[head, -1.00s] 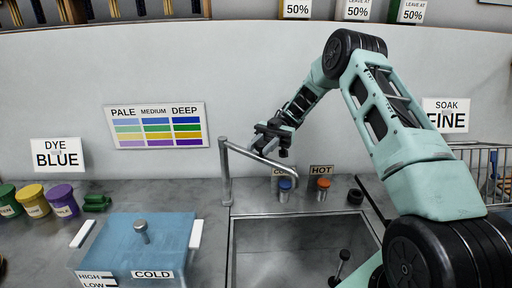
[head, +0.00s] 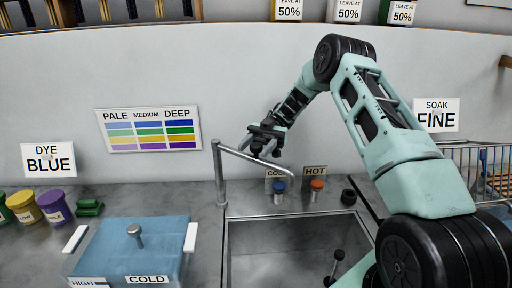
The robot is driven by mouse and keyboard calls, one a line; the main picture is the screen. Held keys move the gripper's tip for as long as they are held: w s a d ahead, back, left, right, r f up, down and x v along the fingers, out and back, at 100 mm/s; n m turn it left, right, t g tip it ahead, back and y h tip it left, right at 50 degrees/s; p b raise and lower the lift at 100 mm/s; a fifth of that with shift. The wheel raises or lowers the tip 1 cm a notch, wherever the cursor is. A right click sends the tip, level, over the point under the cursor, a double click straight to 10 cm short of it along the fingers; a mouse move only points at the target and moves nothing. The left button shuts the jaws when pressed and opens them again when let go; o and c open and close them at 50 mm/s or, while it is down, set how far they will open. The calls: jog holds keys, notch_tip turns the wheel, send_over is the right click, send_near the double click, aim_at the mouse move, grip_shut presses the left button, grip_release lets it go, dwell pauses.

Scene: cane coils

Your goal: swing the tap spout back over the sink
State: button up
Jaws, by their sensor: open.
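The tap spout (head: 256,160) is a grey metal tube on an upright post (head: 220,175) at the left back corner of the sink. It reaches to the right and slopes down, its tip near the cold tap knob, over the sink's back edge in the picture. The sink (head: 290,250) is a grey square basin. My gripper (head: 263,152) is open at the spout, around or just behind its middle; I cannot tell whether it touches. The fingers partly overlap the spout in view.
A blue cold knob (head: 278,187) and an orange hot knob (head: 317,185) stand behind the sink. A blue lidded vat (head: 130,255) sits to the left. A black round piece (head: 348,196) lies right of the knobs. A wire rack (head: 490,165) stands far right.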

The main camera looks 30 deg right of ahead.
notch_tip(320, 180, up, 10)
jog(key=shift+b, duration=0.3)
jog(key=shift+c, duration=0.3)
